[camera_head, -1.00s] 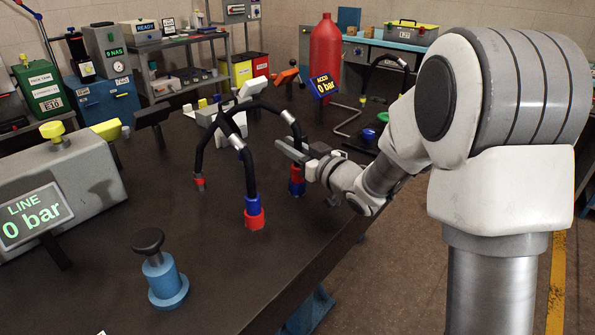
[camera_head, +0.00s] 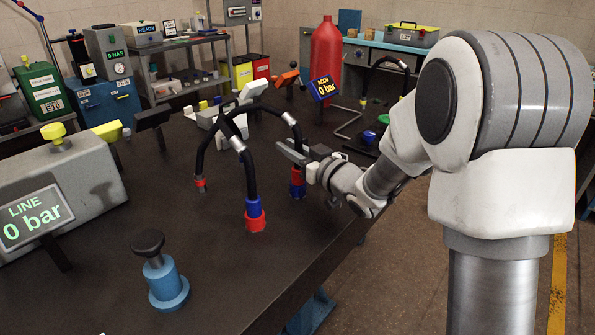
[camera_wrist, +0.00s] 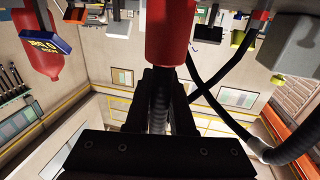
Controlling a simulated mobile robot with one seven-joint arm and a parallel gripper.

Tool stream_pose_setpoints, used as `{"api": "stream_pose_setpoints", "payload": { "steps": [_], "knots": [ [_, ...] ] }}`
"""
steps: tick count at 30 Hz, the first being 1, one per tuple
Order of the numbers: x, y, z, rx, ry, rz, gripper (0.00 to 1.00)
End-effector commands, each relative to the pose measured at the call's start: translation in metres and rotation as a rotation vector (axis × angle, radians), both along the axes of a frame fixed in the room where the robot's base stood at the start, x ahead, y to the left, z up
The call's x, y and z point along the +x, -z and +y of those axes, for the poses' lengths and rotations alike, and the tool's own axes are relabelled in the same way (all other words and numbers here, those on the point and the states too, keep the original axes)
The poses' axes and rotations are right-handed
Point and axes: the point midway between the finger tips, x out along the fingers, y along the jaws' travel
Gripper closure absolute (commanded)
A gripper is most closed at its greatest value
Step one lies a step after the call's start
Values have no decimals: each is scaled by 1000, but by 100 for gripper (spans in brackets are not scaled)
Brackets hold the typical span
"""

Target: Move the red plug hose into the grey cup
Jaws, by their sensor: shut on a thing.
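The red plug (camera_head: 297,173) hangs at the end of a black hose and stands at a blue cup (camera_head: 298,188) on the dark table. My gripper (camera_head: 291,152) is shut on this hose just above the plug. In the wrist view the hose (camera_wrist: 158,100) runs between my jaws, with the red plug (camera_wrist: 170,30) beyond them. Whether the plug is still seated in the blue cup I cannot tell. A grey shape (camera_head: 333,200) shows partly below my gripper; I cannot tell if it is the grey cup.
A second black hose ends in a blue plug (camera_head: 253,206) in a red cup (camera_head: 255,223) just left. The hoses cross near the top. A blue knob post (camera_head: 165,275) stands in front, a LINE display box (camera_head: 55,195) at left. A red tank (camera_head: 326,60) stands behind.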

Motion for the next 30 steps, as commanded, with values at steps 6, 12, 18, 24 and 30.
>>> {"api": "stream_pose_setpoints", "payload": {
  "steps": [6,12,18,24,30],
  "knots": [
    [0,-4,0,1,0,-2,100],
    [0,-25,0,0,0,-6,100],
    [2,-54,-18,-1,6,-3,100],
    [4,-81,-61,0,5,-4,100],
    [5,-101,-97,-2,3,-3,100]
  ]
}}
